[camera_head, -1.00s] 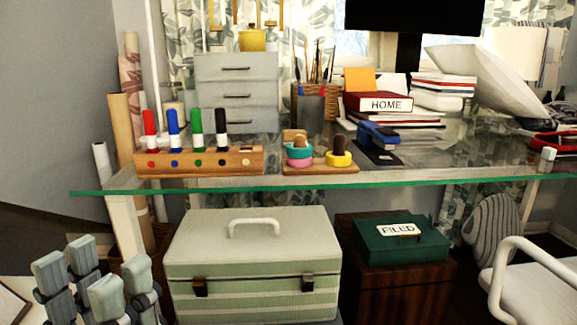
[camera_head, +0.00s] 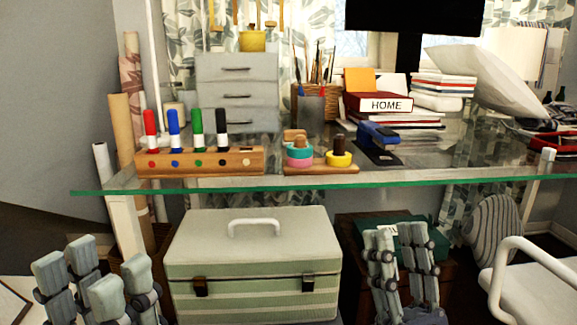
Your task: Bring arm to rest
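The rest of both arms is out of view.
A glass desk (camera_head: 320,182) spans the view. A pale striped box (camera_head: 253,260) stands below. A white chair (camera_head: 530,285) is at the right.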

